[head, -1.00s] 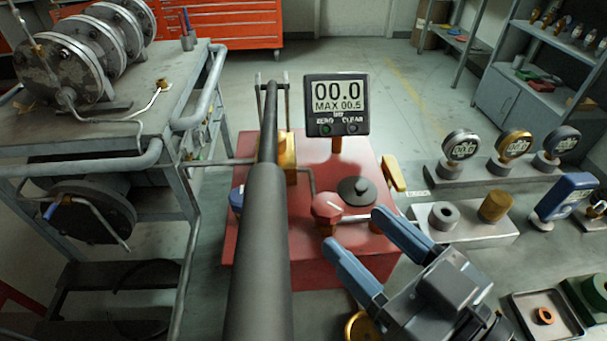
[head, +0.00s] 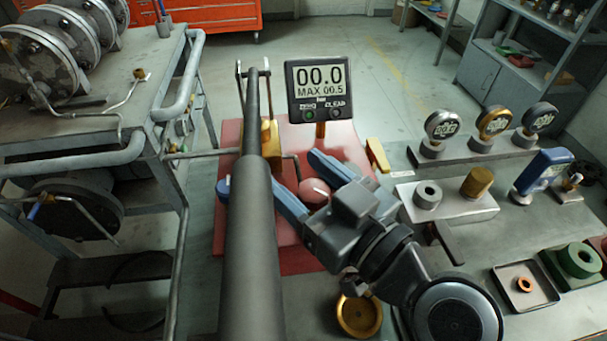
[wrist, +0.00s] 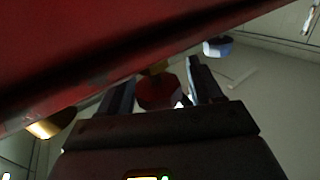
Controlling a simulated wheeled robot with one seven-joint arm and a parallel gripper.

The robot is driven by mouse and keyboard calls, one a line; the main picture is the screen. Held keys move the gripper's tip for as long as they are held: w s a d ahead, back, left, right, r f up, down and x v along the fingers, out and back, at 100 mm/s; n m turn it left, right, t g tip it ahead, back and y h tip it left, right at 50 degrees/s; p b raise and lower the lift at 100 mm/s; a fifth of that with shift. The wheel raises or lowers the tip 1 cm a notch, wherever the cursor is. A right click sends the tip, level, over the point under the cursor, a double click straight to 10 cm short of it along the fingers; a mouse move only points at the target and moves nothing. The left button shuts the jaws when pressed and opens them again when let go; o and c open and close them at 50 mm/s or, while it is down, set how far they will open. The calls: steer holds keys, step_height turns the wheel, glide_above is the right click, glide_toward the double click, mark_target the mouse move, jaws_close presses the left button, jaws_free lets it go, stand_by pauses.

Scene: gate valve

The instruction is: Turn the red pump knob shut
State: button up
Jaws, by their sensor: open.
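The red pump knob (head: 315,190) is on the front of the red pump base (head: 228,150), below the gauge. My gripper (head: 292,169) is open, its blue fingers on either side of the knob in the head view. In the wrist view the dark red knob (wrist: 160,92) shows between the two fingers (wrist: 160,78). I cannot tell whether either finger touches it. The gauge (head: 318,90) reads 00.0, MAX 00.5.
A blue knob (head: 223,189) sits left of the lever, and it also shows in the wrist view (wrist: 217,47). A grey cart (head: 150,150) stands at left. Small gauges (head: 493,122), a metal block (head: 450,208) and trays (head: 525,288) are on the bench at right. A brass dish (head: 359,315) lies in front.

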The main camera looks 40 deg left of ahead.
steer(key=shift+c, duration=0.5)
steer(key=c, duration=0.9)
steer(key=shift+m+t, duration=0.4)
steer(key=shift+t, duration=0.2)
steer(key=shift+w+r+m+t+h+p, duration=0.15)
steer(key=shift+m+t+h+p, duration=0.25)
steer(key=shift+m+t+p, duration=0.6)
steer(key=t+p, duration=0.1)
steer(key=m+t+h+p, duration=0.1)
steer(key=p, duration=0.1)
steer(key=shift+w+d+r+t, duration=0.15)
steer(key=shift+t, duration=0.15)
steer(key=m+t+h+p, duration=0.1)
steer(key=p, duration=0.1)
steer(key=shift+t+p, duration=0.3)
steer(key=shift+p, duration=0.1)
steer(key=m+t+h+p, duration=0.1)
steer(key=p, duration=0.1)
steer(key=m+t+h+p, duration=0.1)
steer(key=p, duration=0.2)
steer(key=shift+w+d+t+p, duration=0.2)
steer(key=shift+w+t+p, duration=0.1)
steer(key=shift+p, duration=0.05)
steer(key=shift+d+f+m+t+h+p, duration=0.1)
steer(key=shift+f+m+t+h+p, duration=0.05)
steer(key=shift+m+t+h+p, duration=0.55)
steer(key=shift+f+m+t+h+p, duration=0.15)
steer(key=shift+m+t+h+p, duration=0.35)
steer(key=shift+m+h+p, duration=0.25)
